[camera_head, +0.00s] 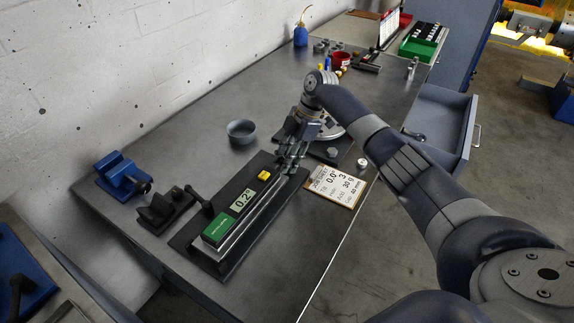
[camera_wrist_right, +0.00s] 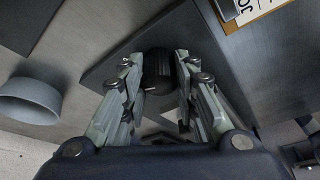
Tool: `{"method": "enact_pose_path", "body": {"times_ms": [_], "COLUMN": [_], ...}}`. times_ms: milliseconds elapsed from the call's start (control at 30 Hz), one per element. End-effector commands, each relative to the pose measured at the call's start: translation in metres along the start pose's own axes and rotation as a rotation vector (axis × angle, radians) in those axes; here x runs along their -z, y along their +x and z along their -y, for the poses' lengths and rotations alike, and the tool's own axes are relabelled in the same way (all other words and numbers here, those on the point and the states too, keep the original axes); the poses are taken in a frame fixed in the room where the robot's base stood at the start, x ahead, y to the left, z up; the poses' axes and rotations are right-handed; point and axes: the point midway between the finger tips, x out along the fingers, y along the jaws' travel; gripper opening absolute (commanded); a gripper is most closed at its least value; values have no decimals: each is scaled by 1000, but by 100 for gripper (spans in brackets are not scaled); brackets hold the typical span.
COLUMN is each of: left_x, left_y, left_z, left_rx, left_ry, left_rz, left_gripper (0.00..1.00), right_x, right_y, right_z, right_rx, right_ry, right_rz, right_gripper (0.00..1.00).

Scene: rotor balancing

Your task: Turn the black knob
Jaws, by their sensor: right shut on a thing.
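The black knob (camera_wrist_right: 157,72) shows in the right wrist view, round and dark with a small white mark. It sits at the end of a dark base plate (camera_head: 226,270), which carries a green device (camera_head: 217,230) with a display reading about 0.2°. My right gripper (camera_wrist_right: 158,85) has its two fingers on either side of the knob, shut on it. In the head view my right gripper (camera_head: 292,152) is over the far end of the plate and hides the knob there. My left gripper is not in view.
A grey bowl (camera_head: 241,131) stands left of my gripper. A job sheet clipboard (camera_head: 334,186) lies to the right. A blue vise (camera_head: 122,176) and a dark V-block (camera_head: 165,209) stand at the left. An open drawer (camera_head: 440,125) juts out at the right.

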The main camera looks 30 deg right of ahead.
Motion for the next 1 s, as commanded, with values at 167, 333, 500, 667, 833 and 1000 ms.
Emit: {"method": "enact_pose_path", "body": {"times_ms": [167, 333, 500, 667, 833, 1000], "left_x": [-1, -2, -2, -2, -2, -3], "left_y": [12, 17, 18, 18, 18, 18], "left_z": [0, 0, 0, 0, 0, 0], "left_rx": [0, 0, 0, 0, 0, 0], "left_ry": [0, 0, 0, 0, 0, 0], "left_rz": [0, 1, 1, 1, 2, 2], "left_gripper": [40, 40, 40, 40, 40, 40], "right_x": [0, 0, 0, 0, 0, 0], "right_y": [1, 0, -1, -1, -1, -1], "right_z": [-2, -2, -1, -1, -1, -1], "right_rx": [31, 52, 61, 63, 63, 63], "right_ry": [-85, -134, -157, -161, -160, -160], "right_rz": [0, 0, 1, 1, 2, 2], "right_gripper": [4, 4, 4, 4, 4, 48]}}
